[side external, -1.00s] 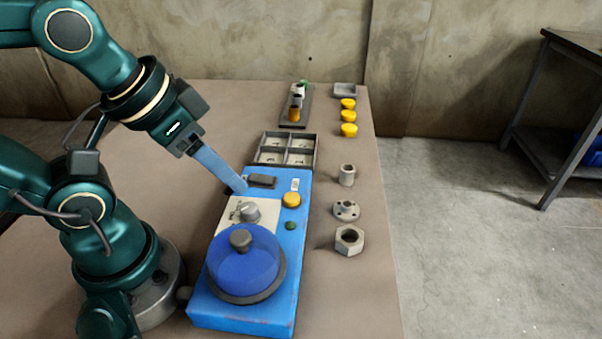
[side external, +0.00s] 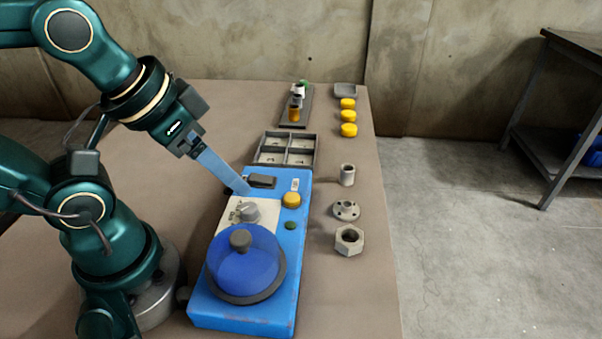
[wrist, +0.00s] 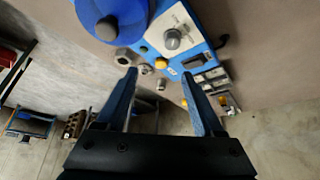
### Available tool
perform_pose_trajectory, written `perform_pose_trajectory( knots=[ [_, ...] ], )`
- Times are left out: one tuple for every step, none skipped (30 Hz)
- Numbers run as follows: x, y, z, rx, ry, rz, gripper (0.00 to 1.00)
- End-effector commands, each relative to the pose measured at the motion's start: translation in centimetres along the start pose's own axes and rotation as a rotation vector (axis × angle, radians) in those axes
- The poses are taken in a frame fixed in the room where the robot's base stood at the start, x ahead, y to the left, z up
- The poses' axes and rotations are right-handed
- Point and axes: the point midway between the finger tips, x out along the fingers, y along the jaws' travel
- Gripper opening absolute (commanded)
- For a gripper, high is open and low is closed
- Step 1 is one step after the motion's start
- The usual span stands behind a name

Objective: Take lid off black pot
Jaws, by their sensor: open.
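No plain black pot shows. A blue translucent dome lid (side external: 246,262) with a grey knob (side external: 240,239) sits on a dark round rim (side external: 279,281) at the near end of a blue machine (side external: 295,240). What is under the dome cannot be made out. The dome also shows at the top left of the wrist view (wrist: 118,14). My gripper (side external: 240,189) is open and empty, with long blue fingers. Its fingertips show by the far end of the machine, apart from the dome. In the wrist view the gripper (wrist: 160,75) has a wide gap between its fingers.
A grey dial (side external: 249,213) and a yellow button (side external: 291,200) are on the machine. A divided tray (side external: 285,149) stands behind it. A nut (side external: 349,240), a flange (side external: 345,210) and a sleeve (side external: 347,175) stand at the right. Several yellow caps (side external: 348,116) are farther back.

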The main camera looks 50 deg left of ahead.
Motion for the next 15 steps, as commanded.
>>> perform_pose_trajectory(
  knots=[
    [0.0,0.0,0.1,-0.028,-0.006,0.0,0.69],
    [0.0,0.0,0.2,-0.057,-0.012,-0.001,0.69],
    [-0.1,0.0,0.4,-0.111,-0.022,-0.002,0.69],
    [-0.3,0.0,0.3,-0.161,-0.027,-0.003,0.69],
    [-0.5,0.0,0.3,-0.218,-0.039,-0.004,0.69],
    [-0.8,0.2,0.3,-0.298,-0.061,-0.006,0.69],
    [-1.0,0.3,0.3,-0.36,-0.083,-0.007,0.69],
    [-1.1,0.6,0.3,-0.42,-0.109,-0.009,0.69],
    [-1.4,1.0,0.3,-0.499,-0.146,-0.016,0.69],
    [-1.6,1.4,0.3,-0.556,-0.175,-0.023,0.69],
    [-1.8,1.7,0.3,-0.609,-0.205,-0.033,0.69],
    [-2.0,2.3,0.3,-0.675,-0.248,-0.051,0.69],
    [-2.2,2.7,0.4,-0.719,-0.279,-0.068,0.69],
    [-2.3,3.2,0.4,-0.758,-0.308,-0.086,0.69],
    [-2.4,3.8,0.4,-0.8,-0.346,-0.114,0.69]
  ],
)
